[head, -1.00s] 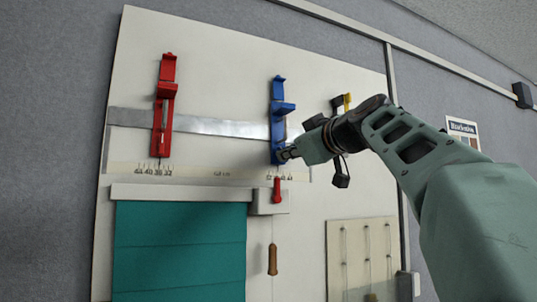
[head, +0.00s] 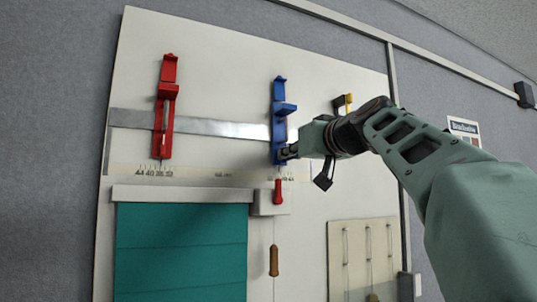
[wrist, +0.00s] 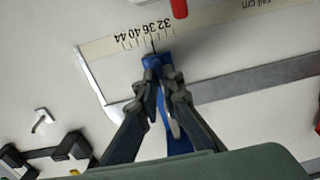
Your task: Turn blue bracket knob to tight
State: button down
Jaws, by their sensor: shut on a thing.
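The blue bracket (head: 279,108) is on the metal rail at the right of the board in the head view. My gripper (head: 287,153) is at the bracket's lower end, reaching in from the right. In the wrist view the blue bracket (wrist: 152,62) shows between and beyond the fingers of my gripper (wrist: 164,84). The fingers are closed on its lower part, where the knob would be. The knob itself is hidden by the fingers, so its setting cannot be read.
A red bracket (head: 165,108) is on the left of the rail (head: 218,127). Below are a number scale (head: 152,172), a red lever (head: 278,191), a teal blind (head: 181,250) and a hanging wooden handle (head: 273,260). A black and yellow item (head: 343,103) is beside my wrist.

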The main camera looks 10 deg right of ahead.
jog(key=shift+r, duration=0.2)
jog(key=c, duration=2.5)
grip_release()
jog(key=shift+o, duration=0.6)
jog(key=shift+f, duration=0.15)
jog(key=shift+n, duration=0.3)
